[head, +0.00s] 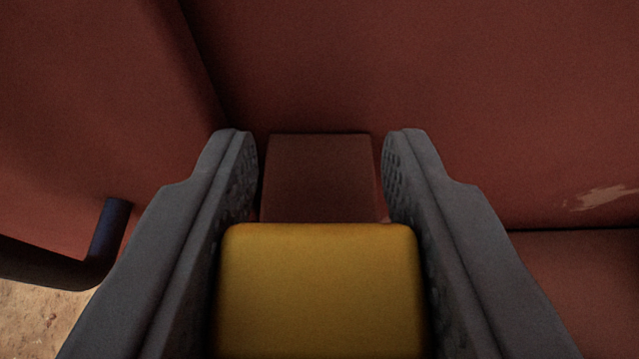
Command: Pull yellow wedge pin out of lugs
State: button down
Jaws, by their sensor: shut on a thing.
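The yellow wedge pin (320,290) shows as a yellow block with rounded corners at the bottom middle of the head view. My gripper (320,180) has one dark grey finger on each side of the pin and is shut on it. The textured pads face the pin's left and right sides. A red-brown block (318,175), perhaps a lug, shows just beyond the pin between the fingertips. The lower part of the pin is cut off by the frame edge. I cannot tell how far the pin sits in the lugs.
A large red wall (480,100) fills the back and right, with a pale scuff at right. Another red panel (90,100) stands on the left. A dark bent bar (108,230) is close to the left finger. Sandy ground (40,320) shows at lower left.

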jog(key=shift+r, duration=7.75)
jog(key=s+r, duration=0.1)
jog(key=s, duration=1.1)
